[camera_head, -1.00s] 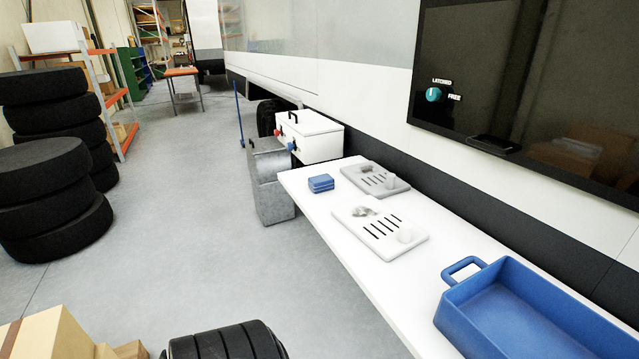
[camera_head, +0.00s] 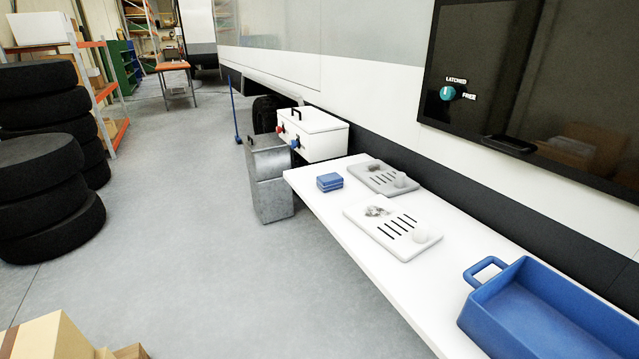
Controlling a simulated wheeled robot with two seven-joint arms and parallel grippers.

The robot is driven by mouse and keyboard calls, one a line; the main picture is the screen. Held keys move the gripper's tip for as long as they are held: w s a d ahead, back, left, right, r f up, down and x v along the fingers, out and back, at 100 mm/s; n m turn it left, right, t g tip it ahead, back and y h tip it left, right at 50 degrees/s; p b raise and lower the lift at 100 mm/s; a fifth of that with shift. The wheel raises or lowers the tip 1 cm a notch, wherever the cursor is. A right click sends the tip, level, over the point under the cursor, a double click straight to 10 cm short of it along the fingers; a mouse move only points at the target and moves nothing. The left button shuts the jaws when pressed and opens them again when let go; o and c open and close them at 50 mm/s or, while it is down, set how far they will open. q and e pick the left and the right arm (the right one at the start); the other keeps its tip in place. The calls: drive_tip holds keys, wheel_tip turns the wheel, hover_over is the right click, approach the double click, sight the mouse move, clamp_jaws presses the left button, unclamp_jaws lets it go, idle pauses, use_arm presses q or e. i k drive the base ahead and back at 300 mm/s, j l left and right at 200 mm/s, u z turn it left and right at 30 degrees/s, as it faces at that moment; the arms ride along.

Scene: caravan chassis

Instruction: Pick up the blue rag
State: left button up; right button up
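The blue rag (camera_head: 329,182) is a small folded stack. It lies flat on the far left end of the white table (camera_head: 340,227), near its left edge. A grey slotted plate lies close to its right. Neither of my grippers shows in the head view, and nothing touches the rag.
Two slotted plates, one grey (camera_head: 383,178) and one white (camera_head: 393,229), lie on the table. A blue tray (camera_head: 540,310) stands at the near right. A metal bin (camera_head: 269,180) and white box (camera_head: 312,135) stand beyond the table. Stacked tyres (camera_head: 45,195) stand left; floor between is clear.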

sight(331, 182)
drive_tip(key=i+j+z, duration=0.2)
drive_tip(key=z, duration=0.2)
drive_tip(key=i+j+z, duration=0.1)
drive_tip(key=j+z, duration=0.15)
drive_tip(key=z, duration=0.15)
drive_tip(key=i+j+z, duration=0.15)
drive_tip(key=j+z, duration=0.25)
drive_tip(key=l, duration=0.15)
